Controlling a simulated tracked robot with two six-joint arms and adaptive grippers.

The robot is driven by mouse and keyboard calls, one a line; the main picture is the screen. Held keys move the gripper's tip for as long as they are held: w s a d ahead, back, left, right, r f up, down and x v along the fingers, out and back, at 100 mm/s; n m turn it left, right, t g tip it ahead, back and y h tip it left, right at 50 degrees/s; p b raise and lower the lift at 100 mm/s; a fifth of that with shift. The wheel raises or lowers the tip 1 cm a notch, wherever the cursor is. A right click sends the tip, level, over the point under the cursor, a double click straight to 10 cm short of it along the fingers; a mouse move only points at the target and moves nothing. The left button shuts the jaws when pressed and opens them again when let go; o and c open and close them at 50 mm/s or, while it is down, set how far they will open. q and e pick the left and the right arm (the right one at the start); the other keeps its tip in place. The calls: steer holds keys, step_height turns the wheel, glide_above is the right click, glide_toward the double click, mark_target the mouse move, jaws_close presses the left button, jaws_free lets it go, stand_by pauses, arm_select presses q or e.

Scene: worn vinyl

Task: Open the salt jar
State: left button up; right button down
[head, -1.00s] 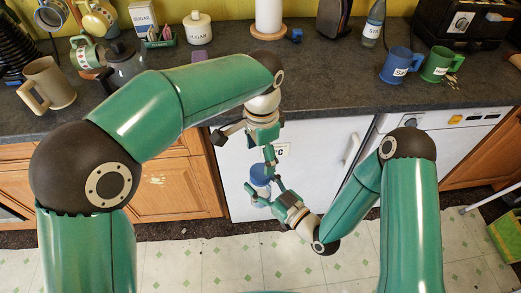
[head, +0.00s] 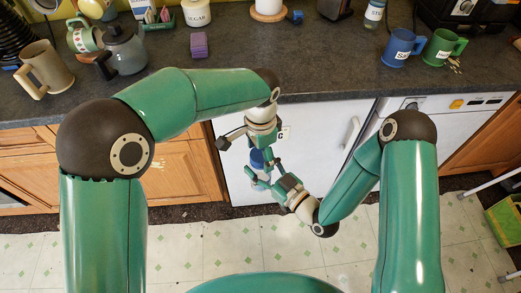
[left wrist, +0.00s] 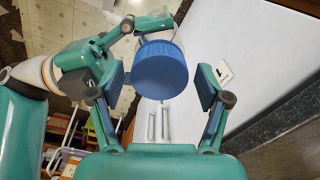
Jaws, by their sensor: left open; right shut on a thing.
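The salt jar shows as a round blue lid (left wrist: 160,72) in the left wrist view, with a little pale jar body behind it. In the head view the blue lid (head: 257,159) is partly hidden by my grippers, in the air in front of the white appliance. My right gripper (head: 262,177) is shut on the jar and holds it from the side; it also shows at upper left in the left wrist view. My left gripper (left wrist: 160,88) is open, its fingers apart on either side of the lid with visible gaps. It comes from above in the head view (head: 262,152).
The dark worktop (head: 320,62) lies behind my arms, with a blue mug (head: 402,47), a green mug (head: 443,46), a purple sponge (head: 198,45) and a grey teapot (head: 124,50) on it. The white appliance front (head: 325,150) is close behind the grippers. A green box (head: 506,222) stands at far right.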

arm_select(q)
steer(key=c, duration=1.2)
steer(key=shift+c, duration=0.2)
steer(key=shift+r, duration=0.3)
steer(key=shift+r, duration=0.85)
steer(key=shift+r, duration=2)
